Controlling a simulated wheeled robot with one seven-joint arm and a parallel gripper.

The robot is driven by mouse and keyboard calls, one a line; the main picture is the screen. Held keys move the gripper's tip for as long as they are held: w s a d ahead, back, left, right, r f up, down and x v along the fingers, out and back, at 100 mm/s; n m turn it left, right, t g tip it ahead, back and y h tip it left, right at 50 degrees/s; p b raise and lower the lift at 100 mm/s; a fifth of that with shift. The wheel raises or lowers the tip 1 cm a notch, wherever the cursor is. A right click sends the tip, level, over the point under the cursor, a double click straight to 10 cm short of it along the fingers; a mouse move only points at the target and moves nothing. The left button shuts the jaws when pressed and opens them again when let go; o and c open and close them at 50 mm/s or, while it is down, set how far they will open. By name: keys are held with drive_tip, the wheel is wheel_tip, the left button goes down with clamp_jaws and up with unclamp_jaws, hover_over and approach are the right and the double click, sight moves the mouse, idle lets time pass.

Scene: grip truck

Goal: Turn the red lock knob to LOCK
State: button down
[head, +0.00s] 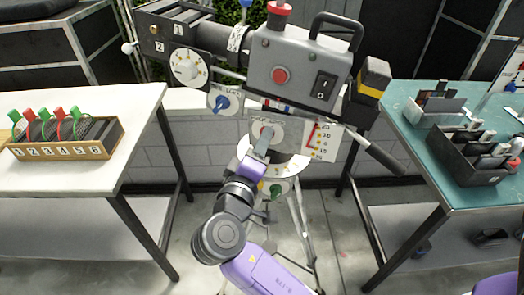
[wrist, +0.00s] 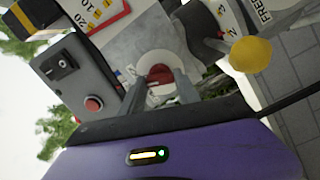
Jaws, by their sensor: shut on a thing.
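The red lock knob (wrist: 161,76) sits on a white round dial (wrist: 155,60) in the wrist view. My gripper (wrist: 161,88) reaches the knob with one finger on each side and is shut on it. In the head view my gripper (head: 264,143) is at the white dial on the camera head, below the grey camera body (head: 298,72). The fingers cover most of the knob there. The dial lettering is too small or covered, so I cannot tell which mark the knob points to.
A blue knob (head: 222,103) sits up and left of my gripper, a green knob (head: 277,190) below it. A red-marked scale plate (head: 324,140) is close on the right. A pan handle (head: 376,152) sticks out right. A white table (head: 70,170) and a teal table (head: 425,120) flank the tripod.

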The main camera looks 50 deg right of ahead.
drive_tip(key=shift+f+m+b, duration=0.15)
drive_tip(key=shift+m+b, duration=0.45)
drive_tip(key=shift+m, duration=0.2)
drive_tip(key=c, duration=0.9)
unclamp_jaws()
drive_tip(key=shift+a, duration=0.1)
drive_tip(key=v, duration=0.7)
drive_tip(key=shift+s+a+b, duration=0.15)
drive_tip(key=shift+a+b, duration=0.15)
drive_tip(key=shift+b, duration=0.05)
